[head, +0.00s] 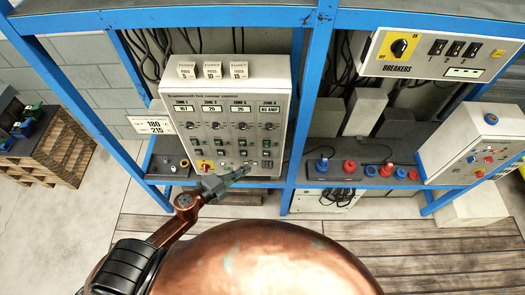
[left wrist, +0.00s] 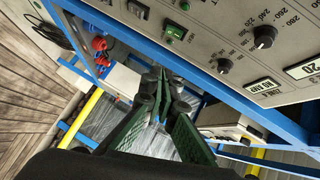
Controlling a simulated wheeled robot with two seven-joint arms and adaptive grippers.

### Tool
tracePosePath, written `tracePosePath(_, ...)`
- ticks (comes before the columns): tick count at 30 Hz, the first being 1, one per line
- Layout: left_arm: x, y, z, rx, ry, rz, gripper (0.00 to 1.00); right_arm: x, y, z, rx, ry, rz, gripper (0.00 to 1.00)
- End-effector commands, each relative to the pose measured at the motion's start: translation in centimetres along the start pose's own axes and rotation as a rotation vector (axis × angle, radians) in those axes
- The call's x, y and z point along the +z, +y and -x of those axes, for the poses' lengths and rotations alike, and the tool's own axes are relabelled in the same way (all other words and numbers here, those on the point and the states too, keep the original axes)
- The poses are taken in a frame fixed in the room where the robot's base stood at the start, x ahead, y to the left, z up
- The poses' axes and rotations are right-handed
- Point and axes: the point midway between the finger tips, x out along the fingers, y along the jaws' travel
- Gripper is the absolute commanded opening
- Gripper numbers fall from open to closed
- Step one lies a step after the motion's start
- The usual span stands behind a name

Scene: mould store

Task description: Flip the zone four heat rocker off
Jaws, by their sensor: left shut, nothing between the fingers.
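The grey control panel (head: 240,98) has side-by-side zone columns, each with a display, a knob and switches. Zone four is the rightmost column; its display (head: 269,110) seems to read "NO AMP". Below its knob (head: 267,127) is a rocker with a green part (head: 266,142). In the left wrist view, a green-lit rocker (left wrist: 175,32) lies in line with the zone four knob (left wrist: 224,66); its tilt is too small to tell. My left gripper (head: 246,169) is shut and empty near the panel's lower edge, below the zone four column. Its closed fingertips (left wrist: 162,74) appear apart from the rocker.
A blue shelf frame (head: 302,90) surrounds the panel, with an upright just right of it. Red and blue connectors (head: 348,166) stand on the shelf to the right. A breaker box (head: 435,53) hangs upper right. A small box with knobs (head: 170,165) sits left of the panel.

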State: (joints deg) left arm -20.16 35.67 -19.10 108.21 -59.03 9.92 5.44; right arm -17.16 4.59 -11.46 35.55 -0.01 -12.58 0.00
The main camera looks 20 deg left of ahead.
Motion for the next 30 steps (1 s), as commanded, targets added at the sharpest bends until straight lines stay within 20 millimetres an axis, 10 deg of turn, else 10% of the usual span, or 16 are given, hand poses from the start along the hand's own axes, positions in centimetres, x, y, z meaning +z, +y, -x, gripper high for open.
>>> tracePosePath(10, 0.1, -0.1, -1.3, -0.002, -0.003, 0.003, 0.00, 0.1, 0.1, 0.4, 0.001, -0.002, 0.000, 0.00)
tracePosePath(30, 2.3, 0.0, -12.2, -0.001, -0.004, 0.005, 0.00, -0.1, 0.1, 1.9, 0.001, -0.001, 0.000, 0.00)
